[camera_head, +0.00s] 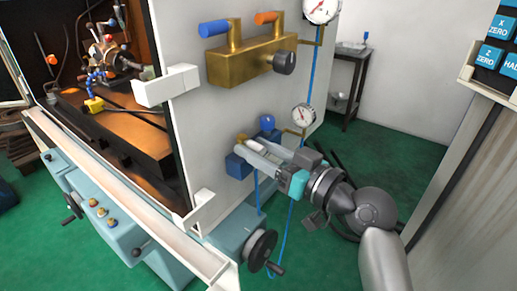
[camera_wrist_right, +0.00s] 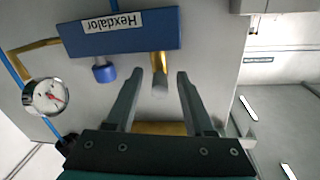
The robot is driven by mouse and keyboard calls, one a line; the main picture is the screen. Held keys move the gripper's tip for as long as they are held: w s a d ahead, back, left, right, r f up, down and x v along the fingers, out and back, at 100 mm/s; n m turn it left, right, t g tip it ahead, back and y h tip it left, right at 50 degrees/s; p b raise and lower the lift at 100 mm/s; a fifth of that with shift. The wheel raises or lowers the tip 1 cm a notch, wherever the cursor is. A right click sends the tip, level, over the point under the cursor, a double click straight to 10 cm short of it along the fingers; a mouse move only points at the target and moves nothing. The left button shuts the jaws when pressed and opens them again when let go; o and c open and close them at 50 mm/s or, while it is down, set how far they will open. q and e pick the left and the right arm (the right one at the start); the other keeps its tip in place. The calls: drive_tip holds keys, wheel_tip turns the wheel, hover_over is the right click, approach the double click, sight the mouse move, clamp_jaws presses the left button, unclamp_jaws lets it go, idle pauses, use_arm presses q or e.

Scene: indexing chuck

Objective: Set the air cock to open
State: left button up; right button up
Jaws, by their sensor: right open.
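On the grey machine panel is a blue block (camera_head: 238,164) with a blue knob (camera_head: 267,122) and a brass fitting (camera_head: 243,138). The wrist view shows the block (camera_wrist_right: 118,34) labelled "Hexdalor", its knob (camera_wrist_right: 104,71), and a brass stem (camera_wrist_right: 158,64) with a pale grey end. Higher up is a brass manifold (camera_head: 240,62) with a blue handle (camera_head: 214,28), an orange handle (camera_head: 267,18) and a dark knob (camera_head: 284,62). I cannot tell which part is the air cock. My right gripper (camera_head: 247,150) is open; in the wrist view its fingers (camera_wrist_right: 160,76) stand either side of the stem's grey end, apparently without touching it.
A small gauge (camera_head: 303,115) is beside the block, and a larger gauge (camera_head: 321,10) is above. Blue hoses (camera_head: 313,75) run along the panel. A handwheel (camera_head: 262,250) sits below. The green floor (camera_head: 400,150) is clear to the right, before a grey cabinet (camera_head: 470,190).

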drive_tip(key=shift+c, duration=0.2)
use_arm(q)
drive_tip(key=shift+d, duration=0.15)
use_arm(e)
clamp_jaws()
use_arm(q)
drive_tip(key=shift+w+d, duration=0.1)
use_arm(e)
drive_tip(key=shift+w+d+f+n+g+y+b, duration=0.15)
drive_tip(key=shift+n+g+y+b, duration=0.25)
drive_tip(key=shift+b, duration=0.4)
use_arm(q)
drive_tip(key=shift+w+d+r+b, duration=0.15)
drive_tip(key=shift+w+d+r, duration=0.25)
drive_tip(key=shift+r, duration=0.3)
drive_tip(key=shift+w+d+r+b, duration=0.15)
drive_tip(key=shift+w+d+r, duration=0.1)
drive_tip(key=shift+w+r, duration=0.35)
drive_tip(key=shift+w+d+r+b, duration=0.15)
drive_tip(key=shift+w+d+r, duration=0.2)
drive_tip(key=shift+r, duration=0.45)
use_arm(e)
drive_tip(key=shift+w+n+g+y, duration=0.1)
drive_tip(key=shift+n+g+y, duration=0.3)
drive_tip(key=shift+g, duration=0.1)
drive_tip(key=shift+o, duration=0.2)
unclamp_jaws()
